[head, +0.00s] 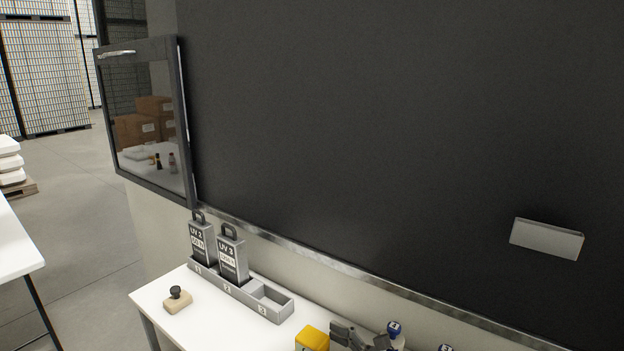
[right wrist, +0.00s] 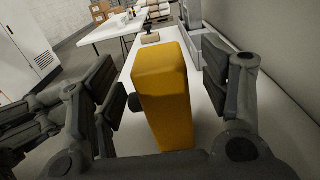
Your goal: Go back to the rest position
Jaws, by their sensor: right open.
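My right gripper (right wrist: 165,88) is open in the right wrist view, with one finger on each side of a yellow block-shaped object (right wrist: 165,95). In the head view the yellow object (head: 312,338) stands at the bottom edge of the white table, mostly cut off. Part of my right gripper (head: 350,336) shows just right of it. My left gripper is not in view.
A grey numbered holder (head: 262,304) on the white table (head: 212,327) carries two UV blocks (head: 202,240) (head: 232,256); its third slot is empty. A stamp (head: 178,299) lies left of it. An open glazed door (head: 150,118) adjoins a large dark panel (head: 400,150).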

